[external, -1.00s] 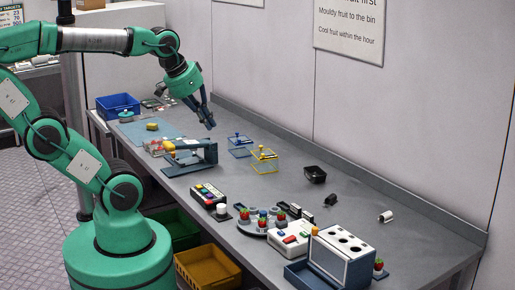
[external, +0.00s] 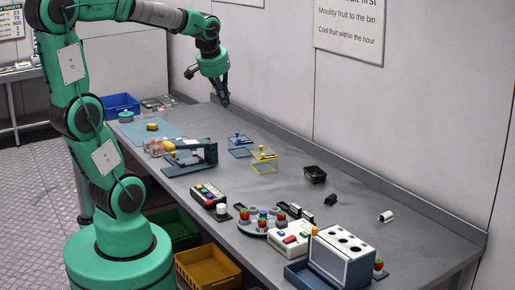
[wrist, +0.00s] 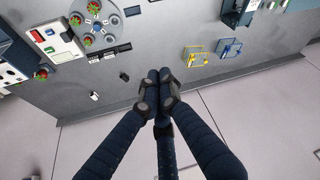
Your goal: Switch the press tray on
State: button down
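My gripper (external: 223,98) hangs over the back part of the table, close to the wall side and empty. Its dark fingertips (wrist: 160,76) meet in the wrist view. A blue press-like device (external: 207,153) with a yellow part stands left of the middle of the table, in front of my gripper and apart from it. A dark control box (external: 208,195) with several coloured buttons lies nearer the camera. A white box (external: 291,238) with red and green buttons stands at the front right. I cannot tell which of these controls the press tray.
A yellow wire frame (external: 264,160) and a blue wire frame (external: 240,147) stand near the press. A black tray (external: 315,174) and a round carousel (external: 254,226) with berries are further right. A wall (external: 410,120) bounds the back. Bare table lies around the black tray.

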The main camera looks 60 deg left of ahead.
jog(key=w+a+f+n+g+y+b, duration=0.1)
jog(key=w+a+f+n, duration=0.15)
jog(key=a, duration=0.65)
jog(key=w+a+f+n+g, duration=0.1)
jog(key=w+a+f+n, duration=0.2)
jog(key=a, duration=0.6)
jog(key=w+a+f+n+g+y+b, duration=0.1)
jog(key=w+a+f+n, duration=0.2)
jog(key=a, duration=0.6)
jog(key=s+a+f+n+g, duration=0.1)
jog(key=s+a+f+n, duration=0.1)
jog(key=a+f, duration=0.7)
jog(key=s+a+f+n, duration=0.3)
jog(key=a+f, duration=0.6)
jog(key=a, duration=0.8)
jog(key=shift+s+f+g+b, duration=0.25)
jog(key=shift+s+g+b, duration=0.15)
jog(key=shift+s, duration=0.35)
jog(key=shift+f+n, duration=0.1)
jog(key=shift+n, duration=0.15)
jog(key=shift+d+b+x, duration=0.2)
jog(key=shift+b+x, duration=0.75)
jog(key=shift+x, duration=3.95)
jog(key=shift+d+f, duration=0.1)
